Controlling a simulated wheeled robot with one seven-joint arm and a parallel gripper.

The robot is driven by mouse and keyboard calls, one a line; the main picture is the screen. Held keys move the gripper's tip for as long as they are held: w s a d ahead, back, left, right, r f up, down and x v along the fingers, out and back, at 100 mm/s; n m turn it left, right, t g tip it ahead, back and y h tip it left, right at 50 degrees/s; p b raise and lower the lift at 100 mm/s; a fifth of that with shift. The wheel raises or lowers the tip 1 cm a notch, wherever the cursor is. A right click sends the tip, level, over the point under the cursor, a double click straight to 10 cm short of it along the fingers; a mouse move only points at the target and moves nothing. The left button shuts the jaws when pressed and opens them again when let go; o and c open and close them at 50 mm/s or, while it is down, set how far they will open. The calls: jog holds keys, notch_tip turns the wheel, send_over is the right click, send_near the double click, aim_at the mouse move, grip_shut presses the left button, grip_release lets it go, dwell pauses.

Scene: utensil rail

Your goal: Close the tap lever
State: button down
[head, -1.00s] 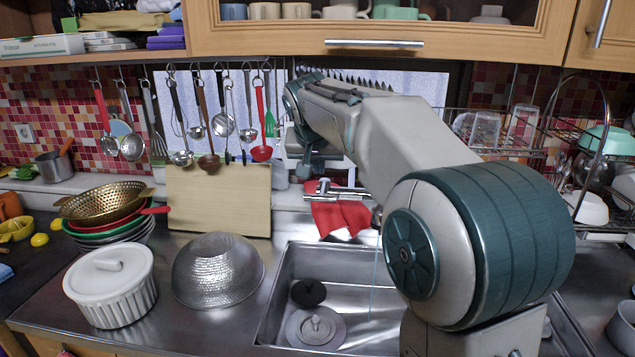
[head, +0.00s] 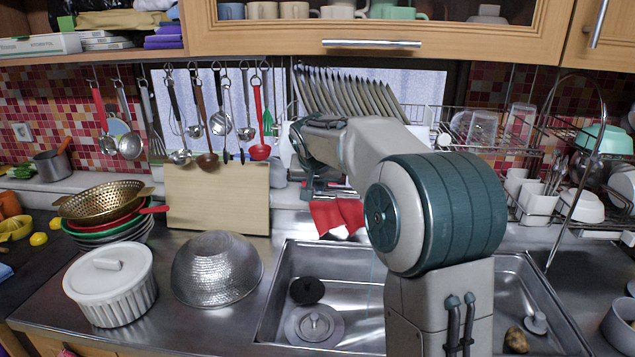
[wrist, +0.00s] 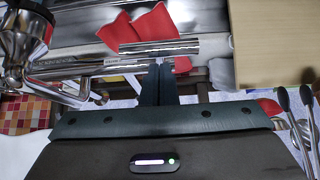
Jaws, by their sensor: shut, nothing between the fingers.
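The chrome tap shows in the wrist view, with its body (wrist: 18,45) at the left edge and a pipe running right. A horizontal chrome bar, which looks like the tap lever (wrist: 145,48), lies across the upper middle. My gripper (wrist: 158,64) is shut and empty, its fingertips at or very near the bar; I cannot tell whether they touch. In the head view my arm hides most of the tap and the gripper. A thin pale line, likely water (head: 372,262), runs down over the sink (head: 345,262).
A red cloth (head: 338,216) lies behind the sink. A cutting board (head: 218,198) leans below hanging utensils on the left. A metal bowl (head: 216,270) and a white lidded pot (head: 110,285) stand left of the sink. A dish rack (head: 470,150) is behind my arm.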

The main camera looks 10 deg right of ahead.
jog(key=shift+f+b, duration=0.15)
jog(key=shift+b, duration=0.2)
jog(key=f+b, duration=0.1)
jog(key=b, duration=0.1)
jog(key=t+b, duration=0.1)
jog(key=b, duration=0.2)
jog(key=shift+s+a+f, duration=0.1)
jog(key=shift+s+f, duration=0.2)
jog(key=shift+f, duration=0.1)
jog(key=shift+r+p, duration=0.35)
jog(key=shift+p, duration=0.15)
jog(key=p+v, duration=0.3)
jog(key=v, duration=0.7)
jog(key=s+f+n+g, duration=0.1)
jog(key=s+f, duration=0.5)
jog(key=s, duration=0.5)
jog(key=s+f+n+g+y, duration=0.1)
jog(key=s+f+g, duration=0.1)
jog(key=s+f, duration=0.4)
jog(key=s+f+n+g+y, duration=0.1)
jog(key=s+f, duration=0.5)
jog(key=s, duration=1)
jog(key=shift+d+f+g+b, duration=0.2)
jog(key=shift+d+g+b, duration=0.1)
jog(key=shift+d+g, duration=0.25)
